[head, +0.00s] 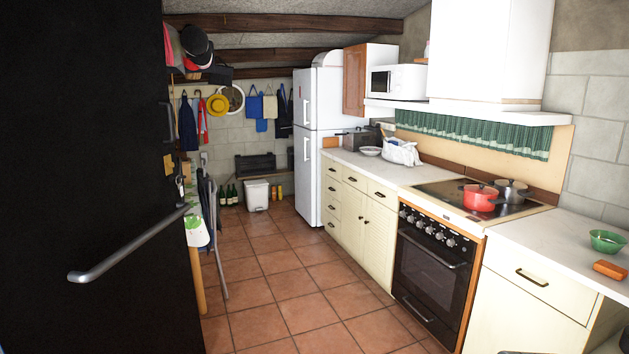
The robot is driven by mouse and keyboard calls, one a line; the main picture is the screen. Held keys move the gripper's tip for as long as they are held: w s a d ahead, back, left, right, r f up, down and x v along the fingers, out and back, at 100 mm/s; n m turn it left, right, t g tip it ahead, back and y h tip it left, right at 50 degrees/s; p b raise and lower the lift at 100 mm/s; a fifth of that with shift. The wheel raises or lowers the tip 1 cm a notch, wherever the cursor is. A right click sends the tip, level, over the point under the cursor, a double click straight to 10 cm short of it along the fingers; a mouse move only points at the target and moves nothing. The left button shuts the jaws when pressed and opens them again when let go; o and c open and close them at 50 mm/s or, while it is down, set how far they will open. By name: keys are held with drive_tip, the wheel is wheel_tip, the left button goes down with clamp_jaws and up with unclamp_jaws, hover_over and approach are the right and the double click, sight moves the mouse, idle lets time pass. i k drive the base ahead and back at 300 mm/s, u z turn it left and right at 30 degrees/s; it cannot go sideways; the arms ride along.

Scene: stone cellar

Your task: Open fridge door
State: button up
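The white fridge (327,100) stands at the far end of the counter row, against the back of the room. It has an upper door and a taller lower door (308,180), and both look shut. A slim vertical handle (306,148) shows on the lower door, and another (306,112) on the upper one. The fridge is well away from the camera, across the tiled floor. My gripper is not seen in this view.
A large black panel with a grey bar handle (130,245) fills the near left. The tiled floor (285,290) is open towards the fridge. Counters with an oven (432,265) line the right. A white bin (256,195) and bottles stand at the back.

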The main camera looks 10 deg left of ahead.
sight(305, 140)
drive_tip(key=u, duration=0.8)
drive_tip(key=i, duration=8.65)
drive_tip(key=z, duration=1.05)
